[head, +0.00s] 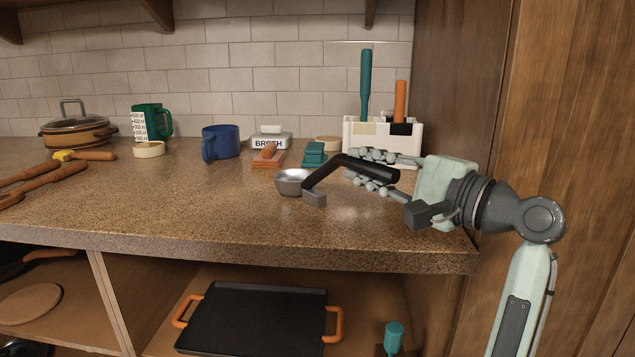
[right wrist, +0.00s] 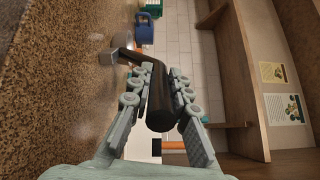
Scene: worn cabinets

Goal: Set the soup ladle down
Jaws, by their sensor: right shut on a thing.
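The soup ladle has a round metal bowl (head: 292,182) and a thick black handle (head: 372,165). My right gripper (head: 372,168) is shut on the black handle near its end, above the right part of the counter. In the right wrist view the handle (right wrist: 159,100) lies between the two fingers of the gripper (right wrist: 160,98). The bowl hangs low at the left end, at or just above the countertop; I cannot tell if it touches. A grey block-like piece (head: 314,198) shows beside the bowl. My left gripper is not in view.
A white utensil holder (head: 352,135) stands behind the gripper. The front counter (head: 180,205) is clear. A wooden panel (head: 455,90) rises at right.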

